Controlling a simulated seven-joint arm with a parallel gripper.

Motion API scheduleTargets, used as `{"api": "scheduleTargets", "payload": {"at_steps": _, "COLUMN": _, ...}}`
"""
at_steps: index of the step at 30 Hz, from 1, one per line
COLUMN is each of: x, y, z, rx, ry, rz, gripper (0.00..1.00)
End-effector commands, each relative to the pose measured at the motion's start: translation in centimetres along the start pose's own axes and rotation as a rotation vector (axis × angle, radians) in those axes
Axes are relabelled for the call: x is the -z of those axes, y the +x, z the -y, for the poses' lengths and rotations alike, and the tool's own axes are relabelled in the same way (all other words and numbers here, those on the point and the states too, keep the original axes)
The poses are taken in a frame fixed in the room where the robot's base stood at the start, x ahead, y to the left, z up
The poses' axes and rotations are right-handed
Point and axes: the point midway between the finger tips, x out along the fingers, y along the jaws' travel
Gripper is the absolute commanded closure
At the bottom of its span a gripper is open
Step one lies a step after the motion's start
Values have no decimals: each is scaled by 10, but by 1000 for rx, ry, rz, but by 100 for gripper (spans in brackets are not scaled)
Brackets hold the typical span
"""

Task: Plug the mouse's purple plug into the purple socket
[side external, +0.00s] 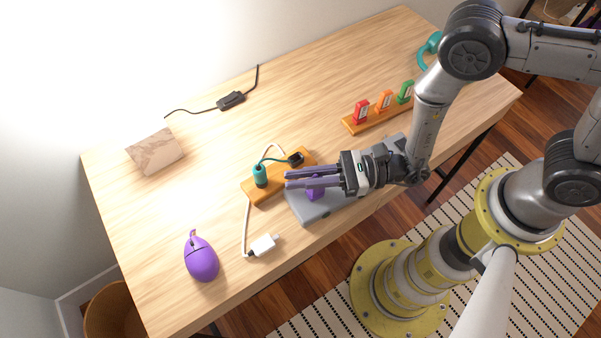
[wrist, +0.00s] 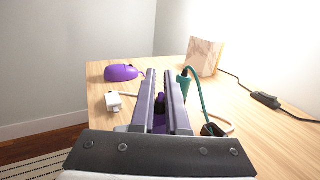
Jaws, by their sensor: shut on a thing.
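The purple mouse (side external: 201,260) lies near the left front of the table; it also shows in the wrist view (wrist: 120,73). A short stub of its cord shows, and I cannot follow it further. My gripper (side external: 288,179) reaches left, low over a grey block (side external: 305,212) at the table's front edge. It is shut on a purple piece (side external: 315,190), which I take for the purple plug. In the wrist view this piece (wrist: 160,104) sits between the fingers, dark at its top. The fingers hide much of it. I cannot make out the purple socket or whether piece and block touch.
An orange strip (side external: 252,188) behind the block holds a teal plug (side external: 260,176) and a black plug (side external: 296,159). A white adapter (side external: 264,245) lies near the mouse. A rack with coloured tags (side external: 361,112), a stone block (side external: 155,152) and a black inline switch (side external: 231,100) stand clear.

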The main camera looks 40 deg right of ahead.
Motion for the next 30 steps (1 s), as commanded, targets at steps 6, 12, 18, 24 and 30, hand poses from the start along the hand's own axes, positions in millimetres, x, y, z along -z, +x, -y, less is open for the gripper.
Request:
{"api": "scheduleTargets", "payload": {"at_steps": 6, "x": 2, "y": 0, "z": 0, "rx": 0, "ry": 0, "rz": 0, "gripper": 62}}
{"api": "scheduleTargets", "payload": {"at_steps": 12, "x": 1, "y": 0, "z": 0, "rx": 0, "ry": 0, "rz": 0, "gripper": 52}}
{"api": "scheduleTargets", "payload": {"at_steps": 18, "x": 1, "y": 0, "z": 0, "rx": 0, "ry": 0, "rz": 0, "gripper": 52}}
{"api": "scheduleTargets", "payload": {"at_steps": 24, "x": 1, "y": -7, "z": 1, "rx": 2, "ry": 0, "rz": -1, "gripper": 52}}
{"api": "scheduleTargets", "payload": {"at_steps": 30, "x": 2, "y": -38, "z": 2, "rx": 6, "ry": 2, "rz": -3, "gripper": 52}}
